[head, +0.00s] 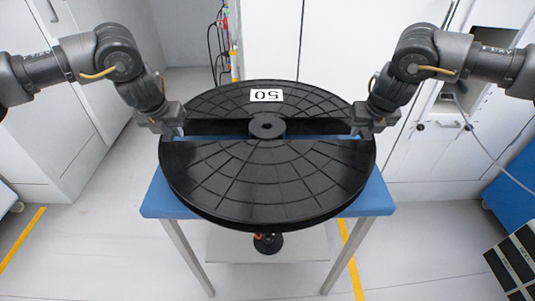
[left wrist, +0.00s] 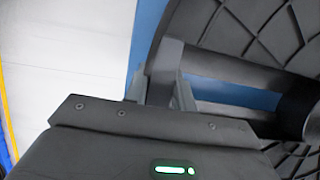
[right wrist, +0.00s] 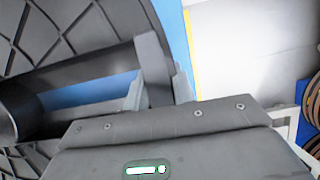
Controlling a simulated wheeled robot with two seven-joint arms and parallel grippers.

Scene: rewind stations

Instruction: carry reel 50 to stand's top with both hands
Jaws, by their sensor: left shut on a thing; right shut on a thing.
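Reel 50 (head: 268,190) is a large black disc with a grid of ribs, a central hub and a white label (head: 266,95) reading 50 upside down. It lies about flat over the blue-topped stand (head: 375,200); whether it touches the top cannot be told. My left gripper (head: 178,130) is shut on the reel at the left end of its slot. My right gripper (head: 360,130) is shut on the reel at the right end. The reel also shows in the left wrist view (left wrist: 225,30) and the right wrist view (right wrist: 60,40). The fingertips are partly hidden.
An orange and black piece (head: 267,243) is below the reel at the stand's lower shelf (head: 225,250). Yellow floor lines (head: 20,240) run on both sides. White cabinets (head: 270,40) and hanging cables stand behind. A dark crate (head: 515,262) is at the right front. Floor at the left is clear.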

